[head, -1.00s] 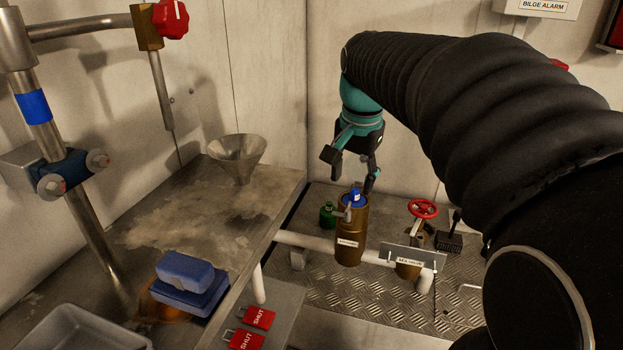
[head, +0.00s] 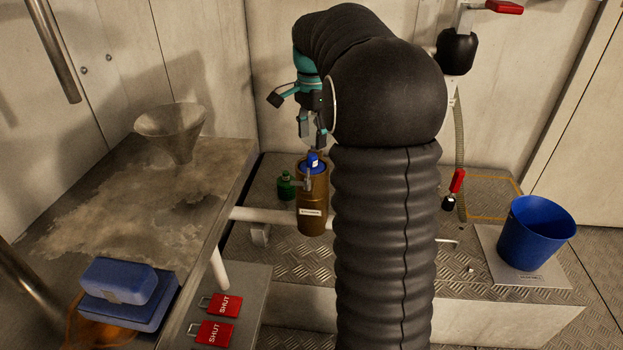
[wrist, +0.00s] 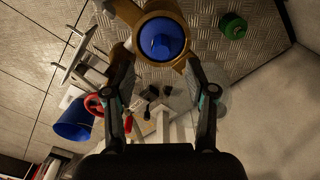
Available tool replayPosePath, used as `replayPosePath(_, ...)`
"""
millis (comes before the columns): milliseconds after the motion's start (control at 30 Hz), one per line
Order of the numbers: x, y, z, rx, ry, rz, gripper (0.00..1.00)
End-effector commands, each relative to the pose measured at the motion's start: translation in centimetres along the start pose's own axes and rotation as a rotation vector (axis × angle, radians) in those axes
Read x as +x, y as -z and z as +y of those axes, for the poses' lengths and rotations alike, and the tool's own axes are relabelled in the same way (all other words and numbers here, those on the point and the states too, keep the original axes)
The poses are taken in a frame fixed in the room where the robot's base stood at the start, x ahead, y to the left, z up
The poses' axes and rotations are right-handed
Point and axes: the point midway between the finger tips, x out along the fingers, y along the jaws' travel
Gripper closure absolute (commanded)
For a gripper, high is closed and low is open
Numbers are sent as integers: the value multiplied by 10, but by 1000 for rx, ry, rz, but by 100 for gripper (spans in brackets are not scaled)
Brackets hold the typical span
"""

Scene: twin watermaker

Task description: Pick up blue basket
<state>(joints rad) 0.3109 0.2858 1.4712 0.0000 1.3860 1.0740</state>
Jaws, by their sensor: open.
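The blue basket (head: 537,234), an open bucket-like tub, stands upright on a light square plate at the right of the head view. It also shows at the left edge of the wrist view (wrist: 72,124), lying sideways in that picture. My gripper (head: 312,134) is far to its left, above a brass cylinder (head: 312,205) with a blue top. In the wrist view my gripper (wrist: 157,60) is open, with its fingers spread below the round blue top (wrist: 161,40). Nothing is seen held between the fingers.
A small green bottle (head: 286,184) stands beside the brass cylinder. A workbench (head: 215,170) with a metal funnel (head: 172,132) and a blue box (head: 125,292) is at left. Red SHUT tags (head: 216,318) lie in front. Treadplate (head: 470,263) is mostly clear left of the basket.

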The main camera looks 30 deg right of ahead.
Motion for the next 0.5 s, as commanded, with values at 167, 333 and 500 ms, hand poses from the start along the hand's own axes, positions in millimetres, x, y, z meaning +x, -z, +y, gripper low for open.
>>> replayPosePath(167, 18, -1, -1, -3, 1, 0, 44)
replayPosePath(333, 28, -1, -1, -5, 0, 0, 44)
replayPosePath(500, 53, 1, -2, -5, -1, -1, 44)
